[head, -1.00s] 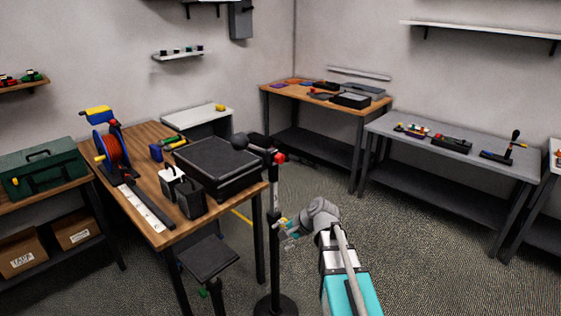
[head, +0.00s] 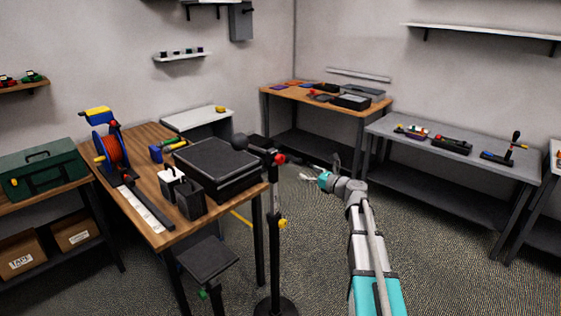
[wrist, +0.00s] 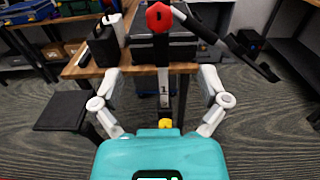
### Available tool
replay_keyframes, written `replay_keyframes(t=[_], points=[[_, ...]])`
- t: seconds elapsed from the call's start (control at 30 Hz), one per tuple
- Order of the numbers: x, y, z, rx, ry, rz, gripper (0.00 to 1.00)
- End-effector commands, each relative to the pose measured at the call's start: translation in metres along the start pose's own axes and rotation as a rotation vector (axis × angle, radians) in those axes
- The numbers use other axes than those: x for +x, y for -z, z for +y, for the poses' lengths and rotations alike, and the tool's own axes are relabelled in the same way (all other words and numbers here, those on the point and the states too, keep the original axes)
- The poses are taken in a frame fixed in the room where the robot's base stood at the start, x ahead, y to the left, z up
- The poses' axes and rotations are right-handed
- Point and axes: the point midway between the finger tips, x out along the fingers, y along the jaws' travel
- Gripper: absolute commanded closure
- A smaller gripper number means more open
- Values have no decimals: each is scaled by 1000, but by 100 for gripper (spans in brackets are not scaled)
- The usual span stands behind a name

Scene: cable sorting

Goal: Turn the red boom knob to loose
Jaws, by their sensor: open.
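The red boom knob (head: 280,159) sits at the top of a black upright stand (head: 273,240) in front of the wooden workbench. In the wrist view the red knob (wrist: 159,17) is at the top centre, with a dark boom running off to its right. My gripper (head: 305,177) is to the right of the knob in the head view, apart from it. In the wrist view my gripper (wrist: 159,82) is open, its two fingers spread wide with nothing between them touching. A yellow knob (head: 283,224) is lower on the stand.
The wooden workbench (head: 150,228) holds a black case (head: 215,165), a cable reel (head: 112,148) and black-and-white adapters. A small dark platform (head: 207,258) with a green knob stands in front. Open floor lies to the right, before the grey bench (head: 445,160).

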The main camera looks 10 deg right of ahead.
Motion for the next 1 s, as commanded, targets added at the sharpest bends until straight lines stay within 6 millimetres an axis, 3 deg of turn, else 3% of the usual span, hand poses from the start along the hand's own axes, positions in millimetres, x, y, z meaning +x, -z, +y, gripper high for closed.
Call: replay_keyframes(t=[0.47, 0.67, 1.0], points=[[7, 0, 0, -4, -2, 2, 6], [26, 0, 0, -4, -3, 2, 6], [77, 0, 0, -5, -3, 2, 6]])
